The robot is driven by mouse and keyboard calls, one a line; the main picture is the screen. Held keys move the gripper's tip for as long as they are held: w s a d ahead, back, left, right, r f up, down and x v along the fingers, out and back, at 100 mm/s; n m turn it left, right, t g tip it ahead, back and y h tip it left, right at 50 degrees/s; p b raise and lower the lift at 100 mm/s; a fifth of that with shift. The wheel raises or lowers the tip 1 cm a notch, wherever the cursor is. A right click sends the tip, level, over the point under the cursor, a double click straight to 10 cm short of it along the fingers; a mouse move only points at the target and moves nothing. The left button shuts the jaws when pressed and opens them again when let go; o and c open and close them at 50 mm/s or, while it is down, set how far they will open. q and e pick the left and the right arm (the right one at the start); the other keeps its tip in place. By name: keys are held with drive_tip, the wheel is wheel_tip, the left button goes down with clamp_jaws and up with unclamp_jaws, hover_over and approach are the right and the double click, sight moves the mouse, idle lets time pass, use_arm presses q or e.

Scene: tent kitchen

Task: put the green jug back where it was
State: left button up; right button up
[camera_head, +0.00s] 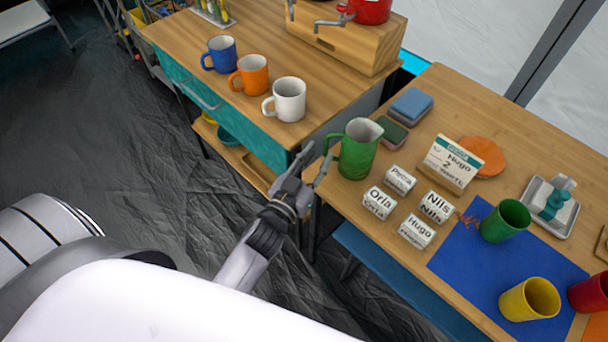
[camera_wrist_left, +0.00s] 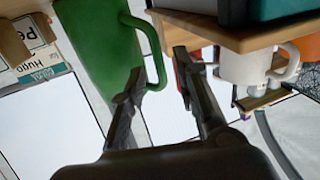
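The green jug (camera_head: 358,150) stands upright on the wooden table at the right, close to that table's left edge. Its handle faces left, towards my left gripper (camera_head: 317,160). In the left wrist view the green jug (camera_wrist_left: 98,45) is at the upper left. Its handle shows between the two spread fingertips of my left gripper (camera_wrist_left: 158,64). The left gripper is open, with one fingertip very near the handle's lower end. I cannot tell whether they touch. My right gripper is not in view.
Blue, orange and white mugs (camera_head: 289,99) stand on the left counter (camera_head: 262,30). A blue mat (camera_head: 455,262) holds green and yellow cups (camera_head: 530,299). A gap separates counter and table.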

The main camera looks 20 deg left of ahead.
use_arm(q)
drive_tip(key=s, duration=0.7)
drive_tip(key=shift+s+a, duration=0.2)
drive_tip(key=shift+a, duration=0.15)
drive_tip(key=s+f+g, duration=0.3)
drive_tip(key=f, duration=0.8)
drive_tip(key=s+d+f+g, duration=0.1)
drive_tip(key=s+f+g, duration=0.25)
drive_tip(key=f, duration=0.75)
drive_tip(key=s+f+g, duration=0.2)
drive_tip(key=s+f, duration=0.2)
drive_tip(key=f, duration=0.8)
drive_tip(key=s+a+f+m+g, duration=0.1)
drive_tip(key=s+a+f+g, duration=0.2)
drive_tip(key=s+f, duration=0.5)
drive_tip(key=s+a+f+g+y, duration=0.1)
drive_tip(key=s+a+f+g, duration=0.2)
drive_tip(key=s, duration=1.2)
wheel_tip(320, 180, down, 5)
drive_tip(key=shift+a+r+m+g+y, duration=0.1)
drive_tip(key=shift+a+m+g+y, duration=0.25)
drive_tip(key=shift+g, duration=0.9)
drive_tip(key=shift+d, duration=0.1)
